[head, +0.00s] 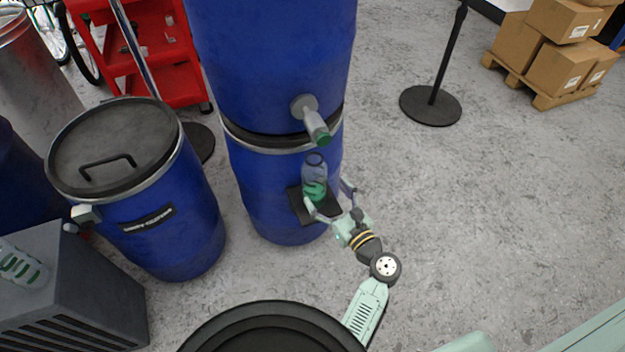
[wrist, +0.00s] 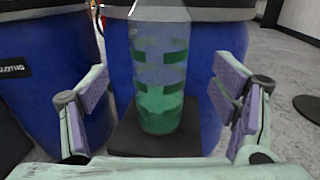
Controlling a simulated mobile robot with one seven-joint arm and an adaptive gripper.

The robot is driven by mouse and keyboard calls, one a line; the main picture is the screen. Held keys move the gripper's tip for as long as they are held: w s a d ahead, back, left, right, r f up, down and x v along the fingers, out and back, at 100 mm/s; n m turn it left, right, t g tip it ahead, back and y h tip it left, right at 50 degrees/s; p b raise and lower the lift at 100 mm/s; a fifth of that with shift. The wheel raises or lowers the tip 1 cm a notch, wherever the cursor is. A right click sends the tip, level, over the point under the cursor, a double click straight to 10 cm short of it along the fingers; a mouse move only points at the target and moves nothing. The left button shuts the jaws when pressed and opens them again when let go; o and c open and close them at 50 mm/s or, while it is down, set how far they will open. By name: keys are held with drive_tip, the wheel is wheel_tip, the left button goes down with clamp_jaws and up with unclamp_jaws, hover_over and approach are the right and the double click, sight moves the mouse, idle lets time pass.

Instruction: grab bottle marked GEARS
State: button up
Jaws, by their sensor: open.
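A clear bottle with green liquid or green markings (head: 314,180) stands upright on a small black shelf (head: 299,207) on the front of a stacked blue barrel. No readable GEARS label shows on it. In the wrist view the bottle (wrist: 160,85) stands between my open fingers, a little beyond them, with its top cut off by the frame. My gripper (head: 329,202) is open and empty at the front of the shelf. In the wrist view the two purple-padded fingers (wrist: 168,112) are spread wide on either side, apart from the bottle.
A grey spout with a green tip (head: 317,128) juts from the upper blue barrel (head: 270,60), just above the bottle. Another lidded blue barrel (head: 165,235) stands to the left. A stanchion base (head: 431,105) stands at the back right.

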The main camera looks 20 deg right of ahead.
sight(321, 186)
drive_tip(key=w, duration=0.2)
drive_tip(key=w+a+p, duration=0.1)
drive_tip(key=w, duration=0.2)
drive_tip(key=shift+w+r, duration=0.15)
drive_tip(key=shift+w, duration=0.05)
drive_tip(key=shift+w+a, duration=0.15)
drive_tip(key=shift+w, duration=0.2)
drive_tip(key=shift+c, duration=0.4)
drive_tip(key=c, duration=1.4)
